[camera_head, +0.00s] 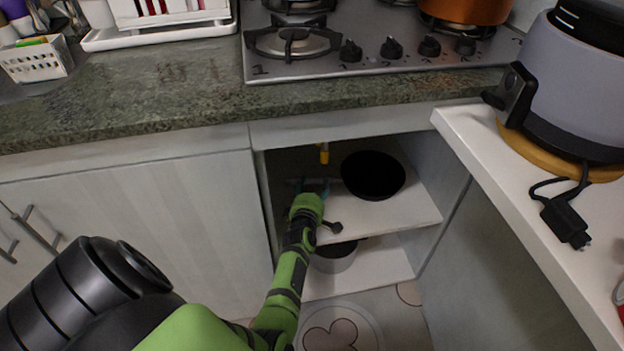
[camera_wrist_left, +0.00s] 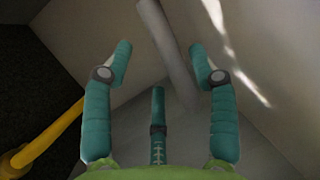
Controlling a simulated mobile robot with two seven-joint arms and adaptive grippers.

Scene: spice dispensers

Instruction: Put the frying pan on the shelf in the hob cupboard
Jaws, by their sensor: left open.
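The black frying pan (camera_head: 372,175) rests on the upper shelf (camera_head: 412,208) inside the open hob cupboard under the counter. It looks level, and its handle cannot be made out clearly. My left gripper (camera_head: 313,186) is inside the cupboard, to the left of the pan and apart from its body. In the left wrist view its teal fingers (camera_wrist_left: 161,54) are spread open with nothing held between them. The pan does not show in that view. My right gripper is not in view.
A pot (camera_head: 335,256) stands on the lower shelf. A grey pipe (camera_wrist_left: 168,45) lies beyond the fingers, and a yellow pipe (camera_wrist_left: 50,135) is at left. A hob (camera_head: 380,45) is above. A white surface (camera_head: 540,205) with a grey appliance (camera_head: 590,85) juts out at right.

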